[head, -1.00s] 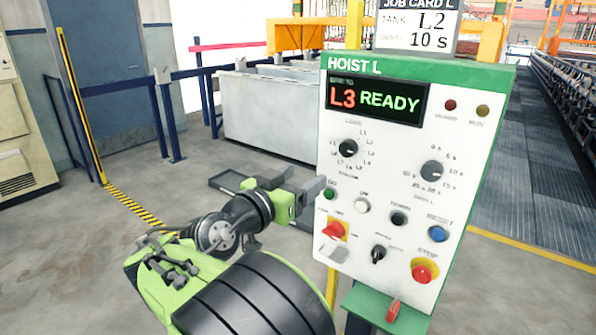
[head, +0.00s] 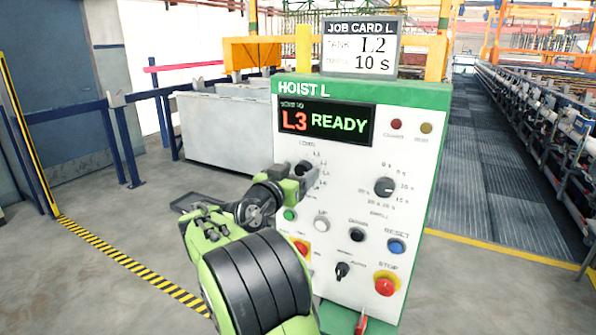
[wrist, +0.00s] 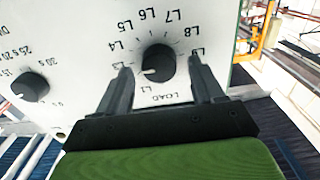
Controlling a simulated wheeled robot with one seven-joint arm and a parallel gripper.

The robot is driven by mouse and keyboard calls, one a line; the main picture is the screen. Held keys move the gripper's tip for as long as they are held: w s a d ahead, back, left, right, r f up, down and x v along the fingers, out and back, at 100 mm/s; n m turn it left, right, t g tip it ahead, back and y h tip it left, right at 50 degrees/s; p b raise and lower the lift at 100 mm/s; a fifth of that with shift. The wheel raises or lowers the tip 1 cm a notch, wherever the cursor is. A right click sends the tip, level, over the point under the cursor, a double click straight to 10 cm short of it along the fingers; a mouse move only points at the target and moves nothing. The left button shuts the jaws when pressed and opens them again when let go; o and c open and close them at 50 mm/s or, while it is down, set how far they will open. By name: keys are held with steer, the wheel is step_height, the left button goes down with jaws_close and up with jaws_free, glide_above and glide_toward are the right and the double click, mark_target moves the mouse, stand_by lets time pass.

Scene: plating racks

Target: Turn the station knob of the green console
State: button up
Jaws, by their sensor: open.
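The station knob (wrist: 158,63) is a dark round knob on the white face of the green-edged console (head: 278,115). Labels from L1 to L9 ring it in the wrist view, which shows it upside down. A pale mark sits on the knob's lower left there; its exact label is unclear. My gripper (wrist: 160,72) is open, with one finger on each side of the knob; contact cannot be told. In the head view, my gripper (head: 300,182) partly covers the knob. The display (head: 325,123) reads "L3 READY". The job card (head: 362,48) shows L2 and 10 s.
A dwell knob (head: 384,187) is right of the station knob. Below are several buttons, a small black switch (head: 342,270) and a red stop button (head: 386,285). A grey tank (head: 222,130) and blue rails stand behind on the left. Floor left of the console is clear.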

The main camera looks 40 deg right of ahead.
steer(key=shift+w+d, duration=0.1)
steer(key=shift+d, duration=0.15)
steer(key=c, duration=1)
steer(key=shift+n, duration=0.3)
steer(key=n+p, duration=0.2)
steer(key=n, duration=0.1)
steer(key=shift+w+a+r+n, duration=0.1)
steer(key=shift+n, duration=0.2)
steer(key=n+p, duration=0.2)
steer(key=n, duration=0.2)
steer(key=shift+n+p, duration=0.3)
steer(key=shift+p, duration=0.05)
steer(key=n+p, duration=0.4)
steer(key=n, duration=0.1)
steer(key=shift+w, duration=0.1)
steer(key=shift+f+n+p, duration=0.15)
steer(key=shift+n+p, duration=0.7)
steer(key=shift+n, duration=0.15)
steer(key=shift+f+n+p, duration=0.1)
steer(key=shift+n+p, duration=0.7)
steer(key=shift+n, duration=0.2)
steer(key=shift+f, duration=0.1)
